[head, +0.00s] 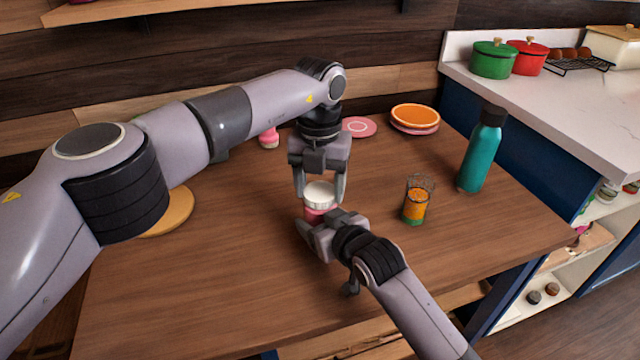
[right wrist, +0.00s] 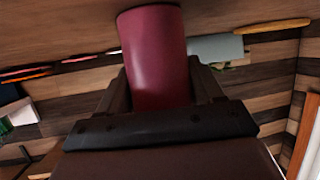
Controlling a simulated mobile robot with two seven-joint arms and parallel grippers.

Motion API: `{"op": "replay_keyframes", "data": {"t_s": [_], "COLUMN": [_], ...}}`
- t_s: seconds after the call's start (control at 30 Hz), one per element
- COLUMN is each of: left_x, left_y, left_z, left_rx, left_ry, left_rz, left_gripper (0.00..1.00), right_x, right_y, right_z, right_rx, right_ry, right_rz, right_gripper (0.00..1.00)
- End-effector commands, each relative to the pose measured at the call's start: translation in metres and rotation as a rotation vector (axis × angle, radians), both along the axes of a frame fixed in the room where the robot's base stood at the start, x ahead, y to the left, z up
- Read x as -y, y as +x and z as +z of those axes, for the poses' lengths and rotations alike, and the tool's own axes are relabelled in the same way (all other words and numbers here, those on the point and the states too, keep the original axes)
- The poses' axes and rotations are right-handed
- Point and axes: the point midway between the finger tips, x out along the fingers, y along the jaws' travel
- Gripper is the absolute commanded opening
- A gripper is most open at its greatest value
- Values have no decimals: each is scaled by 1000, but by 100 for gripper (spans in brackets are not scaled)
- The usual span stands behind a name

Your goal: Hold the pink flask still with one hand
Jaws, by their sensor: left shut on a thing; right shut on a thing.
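The pink flask (head: 318,213) with a white lid (head: 320,192) stands upright on the wooden table, near its middle. My left gripper (head: 320,188) comes from above with its fingers on either side of the lid, shut on it. My right gripper (head: 318,224) reaches in low from the front and is shut on the flask's body. In the right wrist view the flask's body (right wrist: 155,60) sits between the fingers, and the lid is not in sight there.
A glass of orange drink (head: 416,203) and a teal bottle (head: 482,150) stand to the right on the table (head: 240,270). Plates (head: 415,116) lie at the back. A round board (head: 175,212) is partly behind my left arm. The front left of the table is clear.

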Motion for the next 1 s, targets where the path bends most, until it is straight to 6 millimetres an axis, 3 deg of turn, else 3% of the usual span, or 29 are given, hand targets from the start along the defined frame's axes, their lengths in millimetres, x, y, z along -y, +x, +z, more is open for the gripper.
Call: {"op": "replay_keyframes", "data": {"t_s": [0.3, 0.33, 0.4, 0.77, 1.0], "left_x": [1, 1, 1, 0, 0], "left_y": [-1, -1, -1, 0, 0], "left_z": [0, 0, 0, 3, 32], "left_rx": [-1, -1, -1, 0, 2], "left_ry": [-1, -1, -1, -1, -1], "left_rz": [-23, -23, -22, -20, -19], "left_gripper": [25, 65, 87, 87, 87], "right_x": [1, 1, 1, 1, 1], "right_y": [0, 0, 0, 0, 0], "right_z": [-2, -2, -2, -2, -2], "right_rx": [-2, -2, -2, -2, -2], "right_ry": [-4, -4, -4, -4, -4], "right_rz": [0, 0, 0, 0, 0], "right_gripper": [0, 0, 0, 0, 0]}}
